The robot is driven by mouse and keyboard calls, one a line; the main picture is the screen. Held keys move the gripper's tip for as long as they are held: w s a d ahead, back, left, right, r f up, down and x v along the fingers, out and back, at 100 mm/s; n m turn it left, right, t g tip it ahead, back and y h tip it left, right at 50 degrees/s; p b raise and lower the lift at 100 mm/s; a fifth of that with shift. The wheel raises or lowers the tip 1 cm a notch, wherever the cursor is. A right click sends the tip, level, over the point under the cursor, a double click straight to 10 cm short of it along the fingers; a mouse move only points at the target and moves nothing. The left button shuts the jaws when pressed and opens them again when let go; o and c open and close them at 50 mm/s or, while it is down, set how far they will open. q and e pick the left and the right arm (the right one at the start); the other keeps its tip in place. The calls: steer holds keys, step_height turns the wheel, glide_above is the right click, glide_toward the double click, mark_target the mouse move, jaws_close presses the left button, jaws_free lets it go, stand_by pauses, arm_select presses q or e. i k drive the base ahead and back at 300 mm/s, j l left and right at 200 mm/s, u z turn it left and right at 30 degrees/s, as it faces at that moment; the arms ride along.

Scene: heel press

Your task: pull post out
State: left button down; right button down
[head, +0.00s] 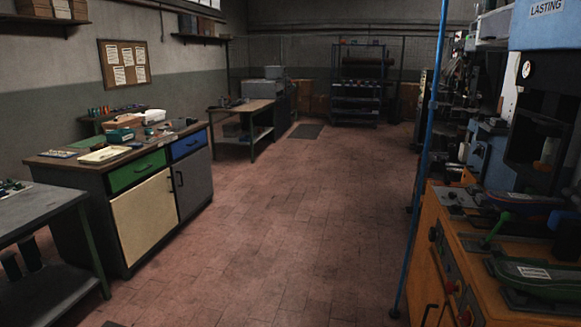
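A tall, thin blue post (423,160) stands on the floor at the right, in front of the machines. It runs from the top edge of the head view down to a small dark foot. I cannot tell whether this is the post the task means. A blue press (543,35) marked "LASTING" stands at the right edge with a round gauge on it. An orange machine bench (440,235) sits below it, with a green lever (497,230) and a green shoe-shaped piece (535,272) on top. Neither of my grippers is in view.
A cabinet (145,212) with green and blue drawers and a cluttered top stands at the left, beside a grey table (40,212). A workbench (243,107) and a shelf rack (358,85) stand farther back. The red tiled floor (280,220) between is clear.

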mark_target(518, 226)
steer(key=z, duration=1.25)
